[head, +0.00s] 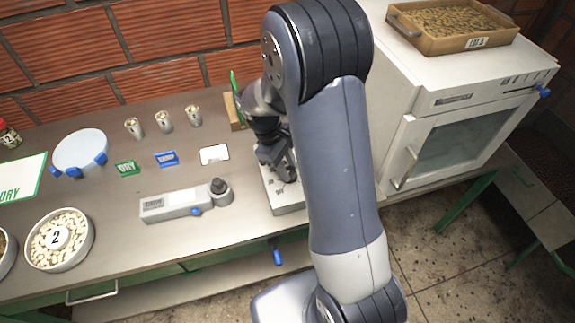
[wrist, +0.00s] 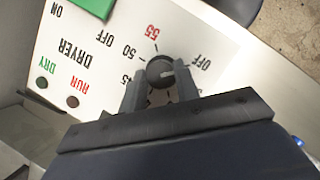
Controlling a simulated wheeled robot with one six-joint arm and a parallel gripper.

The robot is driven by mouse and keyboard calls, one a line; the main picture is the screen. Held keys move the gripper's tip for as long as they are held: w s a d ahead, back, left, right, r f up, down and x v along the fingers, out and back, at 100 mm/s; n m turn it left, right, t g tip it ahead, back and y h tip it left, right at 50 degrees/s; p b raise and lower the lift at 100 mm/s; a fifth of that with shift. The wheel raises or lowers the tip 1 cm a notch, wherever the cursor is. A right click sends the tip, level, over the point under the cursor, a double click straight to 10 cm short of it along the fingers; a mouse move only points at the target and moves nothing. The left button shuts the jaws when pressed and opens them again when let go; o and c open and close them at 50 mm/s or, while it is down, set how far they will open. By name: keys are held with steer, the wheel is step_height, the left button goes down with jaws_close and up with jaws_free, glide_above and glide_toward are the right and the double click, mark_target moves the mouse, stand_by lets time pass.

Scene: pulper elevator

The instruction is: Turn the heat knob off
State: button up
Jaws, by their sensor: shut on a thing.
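The dark round heat knob (wrist: 158,68) sits on the white dryer panel (wrist: 103,30) in the wrist view, with 45, 50, 55 and OFF printed around it. A pale mark shows on the knob's right part, on the side of the OFF print; its exact setting is hard to read. My gripper (wrist: 160,86) is shut on the knob, one finger on each side. In the head view my gripper (head: 278,163) is low over the pale control box (head: 291,199); my arm hides part of it, and the knob cannot be made out there.
On the bench, a grey device with a black knob (head: 165,206), several small cups, cards and a bowl of beans (head: 87,240) stand left. A white oven (head: 432,90) stands right.

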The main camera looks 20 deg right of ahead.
stand_by(0.3)
steer(key=o, duration=1)
steer(key=b+v, duration=0.1)
steer(key=v, duration=0.9)
steer(key=shift+w+a+r, duration=0.15)
steer(key=shift+r, duration=0.2)
steer(key=shift+f, duration=0.1)
steer(key=p+x, duration=0.1)
steer(key=x, duration=0.9)
steer(key=shift+s+f, duration=0.2)
steer(key=shift+f, duration=0.05)
steer(key=shift+w+r, duration=0.1)
